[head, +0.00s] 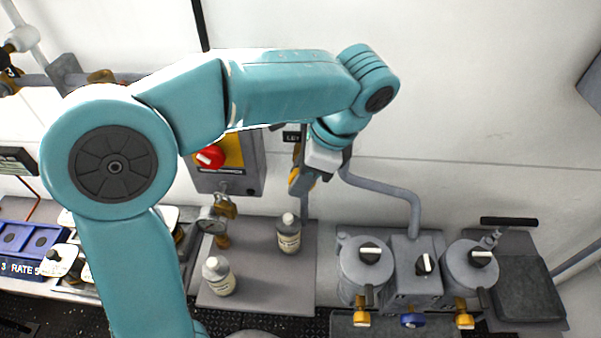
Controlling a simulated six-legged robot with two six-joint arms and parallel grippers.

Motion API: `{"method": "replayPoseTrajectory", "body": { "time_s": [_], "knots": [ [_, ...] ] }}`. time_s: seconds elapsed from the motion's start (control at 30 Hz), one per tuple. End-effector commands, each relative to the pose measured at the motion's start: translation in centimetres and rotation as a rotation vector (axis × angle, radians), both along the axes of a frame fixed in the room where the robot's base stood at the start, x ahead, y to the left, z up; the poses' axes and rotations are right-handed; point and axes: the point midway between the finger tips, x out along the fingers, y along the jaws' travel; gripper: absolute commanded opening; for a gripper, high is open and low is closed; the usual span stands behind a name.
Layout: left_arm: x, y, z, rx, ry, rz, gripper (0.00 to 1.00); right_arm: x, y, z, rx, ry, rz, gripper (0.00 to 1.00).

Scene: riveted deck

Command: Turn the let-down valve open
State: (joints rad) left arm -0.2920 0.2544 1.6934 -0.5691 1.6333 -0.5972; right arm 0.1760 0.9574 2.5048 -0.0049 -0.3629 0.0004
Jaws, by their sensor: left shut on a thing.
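My left arm crosses the view from the lower left and reaches over to the back wall. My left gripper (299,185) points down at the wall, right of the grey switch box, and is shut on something. A dark label that begins "LET" (291,137) sits just left of the gripper's wrist. The let-down valve's handle is hidden behind the gripper and wrist, so its angle cannot be told. A grey pipe (385,188) runs from beside the gripper, right and down to the machine. My right gripper is not in view.
A red knob (210,157) on a yellow plate sits on the switch box. Two bottles (289,234) (218,276) stand on a grey tray (262,292) below the gripper. A machine with grey pots (366,264) stands right.

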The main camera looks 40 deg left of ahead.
Motion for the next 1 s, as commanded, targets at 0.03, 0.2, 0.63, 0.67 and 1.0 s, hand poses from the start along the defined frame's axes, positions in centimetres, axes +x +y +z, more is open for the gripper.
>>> {"method": "replayPoseTrajectory", "body": {
  "time_s": [0.03,0.2,0.63,0.67,1.0],
  "knots": [
    [0.1,-0.2,-0.2,-0.007,-0.002,-0.002,0.02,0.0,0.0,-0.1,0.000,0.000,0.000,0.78],
    [0.0,-0.2,-0.2,-0.014,-0.006,-0.002,0.02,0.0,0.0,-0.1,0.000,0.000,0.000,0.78],
    [0.0,0.0,-0.3,-0.109,-0.065,0.001,0.02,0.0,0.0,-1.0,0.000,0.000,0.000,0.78],
    [0.0,0.0,-0.4,-0.126,-0.076,0.001,0.02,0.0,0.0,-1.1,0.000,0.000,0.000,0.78],
    [-0.2,0.4,-0.7,-0.384,-0.239,0.003,0.02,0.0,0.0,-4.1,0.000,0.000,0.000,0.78]
  ]
}}
